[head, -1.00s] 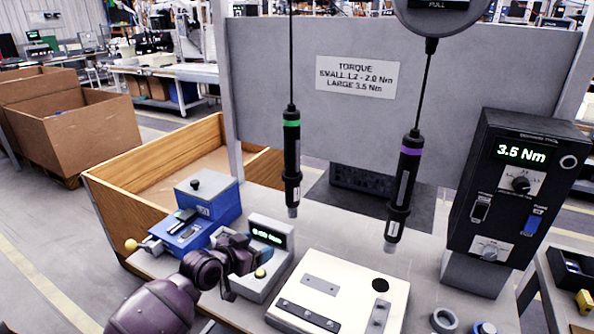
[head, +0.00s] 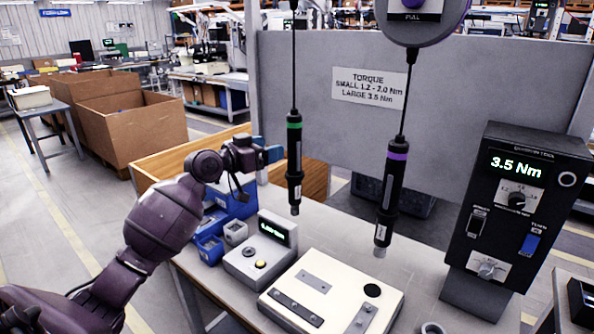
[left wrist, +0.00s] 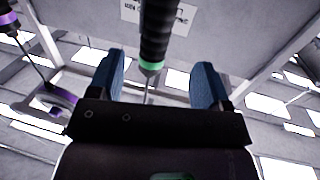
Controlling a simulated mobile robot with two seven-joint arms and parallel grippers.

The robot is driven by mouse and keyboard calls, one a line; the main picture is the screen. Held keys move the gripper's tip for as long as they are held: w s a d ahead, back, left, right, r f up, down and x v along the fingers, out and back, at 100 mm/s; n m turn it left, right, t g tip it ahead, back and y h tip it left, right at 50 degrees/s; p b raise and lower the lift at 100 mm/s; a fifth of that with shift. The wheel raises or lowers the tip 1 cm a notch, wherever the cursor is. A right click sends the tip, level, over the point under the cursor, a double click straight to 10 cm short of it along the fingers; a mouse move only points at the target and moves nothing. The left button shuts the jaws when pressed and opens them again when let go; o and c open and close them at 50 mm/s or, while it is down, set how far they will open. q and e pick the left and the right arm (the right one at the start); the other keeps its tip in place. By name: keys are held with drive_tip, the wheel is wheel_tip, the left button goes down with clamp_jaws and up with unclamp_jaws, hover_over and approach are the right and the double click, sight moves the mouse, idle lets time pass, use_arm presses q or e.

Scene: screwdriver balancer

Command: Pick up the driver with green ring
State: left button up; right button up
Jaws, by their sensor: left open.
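The black driver with the green ring (head: 294,160) hangs upright on its cable over the bench, left of the driver with the purple ring (head: 390,195). My left gripper (head: 272,153) is just left of the green-ring driver at its body height, apart from it in the head view. In the left wrist view the green-ring driver (left wrist: 156,30) shows upside down between and beyond the two open blue fingers of my left gripper (left wrist: 160,68). Its far end is cut off there. My right gripper is not in view.
A grey panel with a torque sign (head: 370,88) stands behind the drivers. The torque controller (head: 510,215) reads 3.5 Nm at right. Below are a white fixture plate (head: 335,285), a small display unit (head: 262,250) and blue bins (head: 212,222). A wooden crate (head: 160,165) stands behind.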

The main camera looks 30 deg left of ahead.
sight(288, 135)
use_arm(q)
drive_tip(key=w, duration=0.1)
drive_tip(key=w+d+r, duration=0.1)
drive_tip(key=w, duration=0.1)
drive_tip(key=w+p, duration=0.1)
drive_tip(key=w, duration=0.1)
drive_tip(key=shift+w+d+r, duration=0.25)
drive_tip(key=shift+r, duration=0.15)
drive_tip(key=shift+w+d, duration=0.15)
drive_tip(key=shift+w, duration=0.15)
drive_tip(key=p+x, duration=0.1)
drive_tip(key=x, duration=0.3)
drive_tip(key=shift+w+d+f, duration=0.1)
drive_tip(key=shift+d+f, duration=0.05)
drive_tip(key=shift+d, duration=0.05)
drive_tip(key=c, duration=1.3)
clamp_jaws()
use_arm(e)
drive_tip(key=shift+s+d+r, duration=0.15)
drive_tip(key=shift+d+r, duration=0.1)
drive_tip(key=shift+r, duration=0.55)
